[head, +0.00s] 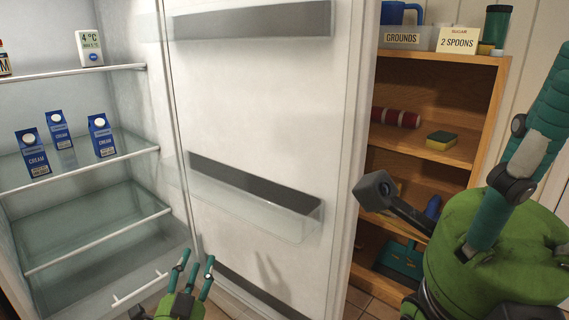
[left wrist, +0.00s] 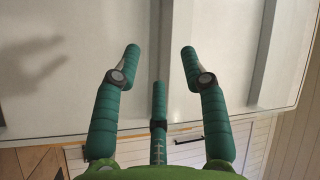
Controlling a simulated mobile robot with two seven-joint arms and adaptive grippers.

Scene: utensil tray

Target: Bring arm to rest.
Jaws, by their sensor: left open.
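My left gripper (head: 195,264) is at the bottom of the head view, in front of the fridge door (head: 258,120). Its green fingers are spread, with nothing between them. The left wrist view also shows this gripper (left wrist: 160,62) open and empty, with the pale door surface (left wrist: 60,80) beyond its fingertips. My right gripper (head: 510,190) is large at the right edge, in front of the wooden shelf unit. Its teal fingers are partly cut off by the frame, so its opening is unclear. I see nothing held in it.
The open fridge holds several blue cream cartons (head: 102,135) on a glass shelf (head: 85,166). The door bin (head: 265,205) juts out above my left gripper. The wooden shelf unit (head: 495,100) bears a sponge (head: 441,140), a red roll (head: 395,117) and labelled containers.

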